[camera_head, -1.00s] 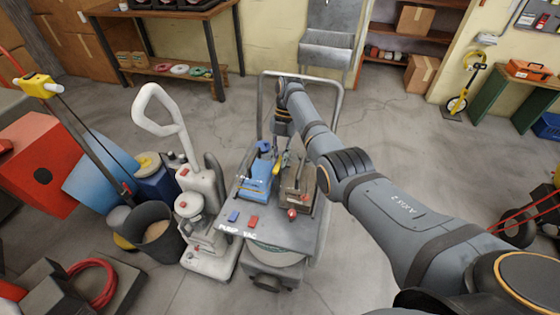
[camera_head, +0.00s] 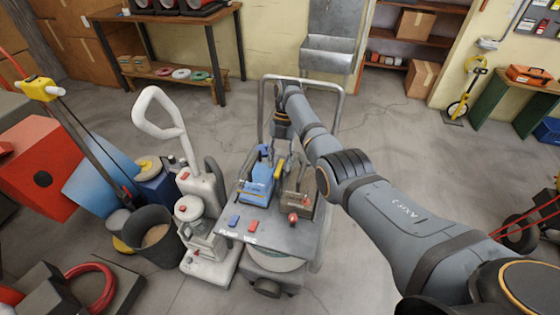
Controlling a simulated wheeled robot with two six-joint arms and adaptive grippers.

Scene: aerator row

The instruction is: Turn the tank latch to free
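A grey cart (camera_head: 268,232) marked "PUMP VAC" stands at the middle of the view. On its top sit a blue unit (camera_head: 257,186) and, to its right, a brown-grey unit (camera_head: 298,198) with a red knob (camera_head: 292,217). A small yellow handle-like part (camera_head: 279,170) shows between the two units; I cannot tell for sure whether it is the tank latch. My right gripper (camera_head: 283,140) points down just above and behind this yellow part. Its fingertips are small and unclear, so contact and opening cannot be told. My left gripper is not in view.
A blue switch (camera_head: 233,220) and a red switch (camera_head: 252,225) are on the cart's front. A white upright machine (camera_head: 196,215) and a dark bucket (camera_head: 153,236) stand close to its left. A tubular handle (camera_head: 340,95) rises behind. Floor to the right is open.

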